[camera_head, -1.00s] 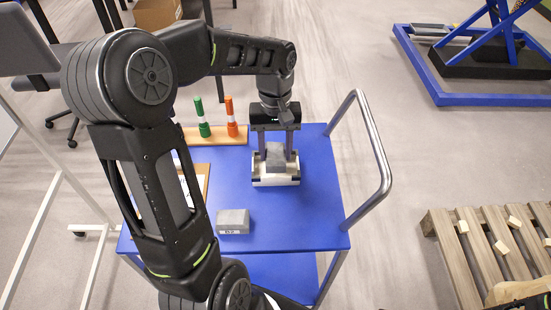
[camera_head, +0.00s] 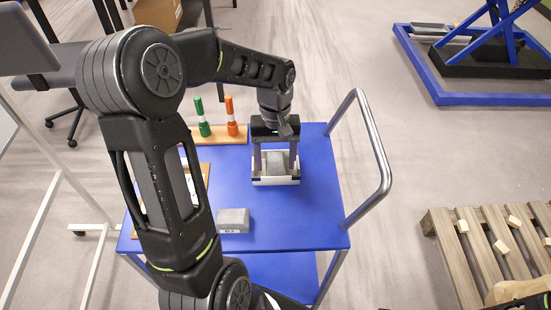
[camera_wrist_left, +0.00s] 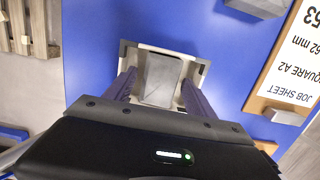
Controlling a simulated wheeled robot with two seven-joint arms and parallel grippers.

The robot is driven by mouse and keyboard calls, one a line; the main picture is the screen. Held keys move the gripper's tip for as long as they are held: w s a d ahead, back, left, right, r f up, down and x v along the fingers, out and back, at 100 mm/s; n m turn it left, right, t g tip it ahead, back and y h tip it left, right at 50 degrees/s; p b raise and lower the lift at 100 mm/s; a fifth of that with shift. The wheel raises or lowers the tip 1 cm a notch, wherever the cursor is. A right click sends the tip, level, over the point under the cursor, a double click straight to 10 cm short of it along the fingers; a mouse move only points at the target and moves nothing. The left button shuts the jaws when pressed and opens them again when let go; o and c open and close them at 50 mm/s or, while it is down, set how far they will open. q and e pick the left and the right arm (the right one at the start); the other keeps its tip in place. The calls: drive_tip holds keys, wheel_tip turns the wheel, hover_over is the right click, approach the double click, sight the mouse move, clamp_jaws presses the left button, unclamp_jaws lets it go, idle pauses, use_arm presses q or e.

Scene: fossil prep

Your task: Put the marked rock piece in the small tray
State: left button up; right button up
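In the left wrist view, the fingers (camera_wrist_left: 160,90) stand apart around the piece.
A second grey block (camera_head: 233,221) with a small label lies left of and nearer than the tray. A wooden rack with a green marker (camera_head: 202,118) and an orange one (camera_head: 230,116) is behind. A job sheet board (camera_wrist_left: 296,62) lies left. The cart handle (camera_head: 375,150) rises at right.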

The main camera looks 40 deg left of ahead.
sight(275, 156)
use_arm(q)
drive_tip(key=r, duration=0.8)
drive_tip(key=w+a+r, duration=0.1)
drive_tip(key=r, duration=0.3)
drive_tip(key=shift+r, duration=0.15)
idle(0.7)
